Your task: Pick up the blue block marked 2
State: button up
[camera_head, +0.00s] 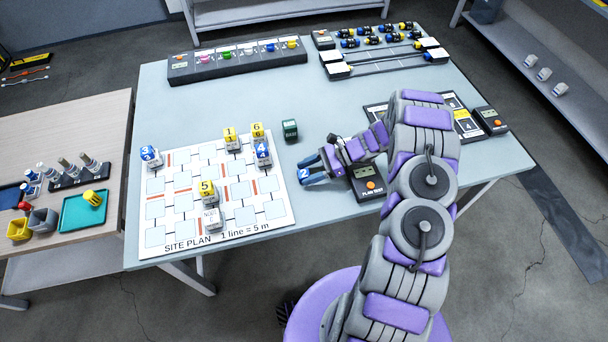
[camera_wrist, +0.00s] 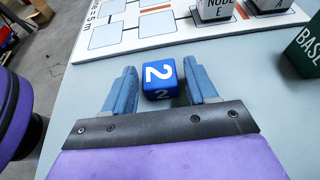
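The blue block marked 2 (camera_head: 303,173) is on the blue-grey table, just right of the site plan board (camera_head: 289,214). In the wrist view the block (camera_wrist: 158,76) sits between the two blue fingers of my gripper (camera_wrist: 162,84), with a narrow gap at the left finger and the right finger close beside it. I cannot tell whether the right finger touches it. In the head view my gripper (camera_head: 310,170) reaches in from the right, low at the table, its fingers partly hiding the block. My gripper is open around the block.
A dark green block (camera_head: 289,130) stands beyond my gripper. Blue block 3 (camera_head: 151,155), blue block 4 (camera_head: 262,152) and yellow blocks, including 5 (camera_head: 207,189), stand on the board. A dark device with an orange button (camera_head: 369,184) lies under my arm.

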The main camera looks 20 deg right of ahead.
jog(key=c, duration=0.8)
jog(key=shift+o, duration=0.2)
